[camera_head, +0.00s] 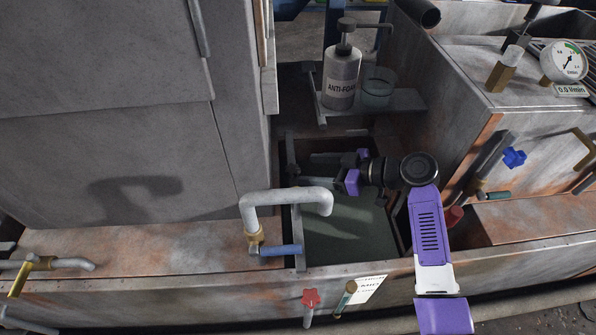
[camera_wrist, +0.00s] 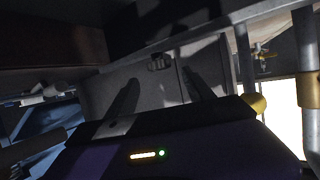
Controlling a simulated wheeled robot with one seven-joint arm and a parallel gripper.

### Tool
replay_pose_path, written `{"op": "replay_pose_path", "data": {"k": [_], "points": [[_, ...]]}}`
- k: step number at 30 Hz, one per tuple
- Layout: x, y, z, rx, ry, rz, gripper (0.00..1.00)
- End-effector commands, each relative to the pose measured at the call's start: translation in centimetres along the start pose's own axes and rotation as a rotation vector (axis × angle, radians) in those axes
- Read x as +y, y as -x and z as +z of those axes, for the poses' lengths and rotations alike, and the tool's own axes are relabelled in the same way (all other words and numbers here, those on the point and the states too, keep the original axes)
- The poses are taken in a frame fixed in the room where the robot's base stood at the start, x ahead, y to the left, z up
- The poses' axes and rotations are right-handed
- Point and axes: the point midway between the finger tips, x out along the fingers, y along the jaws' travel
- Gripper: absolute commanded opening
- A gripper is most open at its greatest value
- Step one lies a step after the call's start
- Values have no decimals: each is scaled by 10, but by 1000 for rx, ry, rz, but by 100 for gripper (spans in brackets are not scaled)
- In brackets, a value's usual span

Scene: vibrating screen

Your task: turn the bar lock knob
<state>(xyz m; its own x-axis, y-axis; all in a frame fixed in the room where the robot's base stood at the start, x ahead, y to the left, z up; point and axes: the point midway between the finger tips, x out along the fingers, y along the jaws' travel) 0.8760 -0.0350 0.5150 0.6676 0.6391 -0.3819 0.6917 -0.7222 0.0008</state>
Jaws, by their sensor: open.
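My gripper (camera_head: 310,169) is at the middle of the head view, reaching left over the open basin, beneath the bottle shelf. In the wrist view my gripper (camera_wrist: 159,77) is open, with its two dark fingers apart and nothing between them. A small dark lobed knob (camera_wrist: 158,62) sits on a grey panel beyond the fingertips, roughly centred between them. It looks apart from both fingers. I cannot tell for sure that it is the bar lock knob. That knob is not visible in the head view. A blue star knob (camera_head: 514,157) and a red star knob (camera_head: 311,298) also show.
A grey bent pipe (camera_head: 287,197) with a blue lever (camera_head: 281,250) stands left of my arm. The anti-foam bottle (camera_head: 341,77) and a clear cup (camera_head: 378,87) stand on a shelf (camera_head: 408,101) behind. A tall grey cabinet (camera_head: 110,120) fills the left.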

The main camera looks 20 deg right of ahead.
Motion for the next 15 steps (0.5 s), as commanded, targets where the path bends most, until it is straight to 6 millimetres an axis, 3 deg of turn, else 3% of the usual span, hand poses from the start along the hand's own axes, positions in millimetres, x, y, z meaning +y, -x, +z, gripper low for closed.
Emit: {"op": "replay_pose_path", "data": {"k": [7,15], "points": [[-1,-39,2,0,0,-2,61],[0,-51,0,-1,0,1,61]]}}
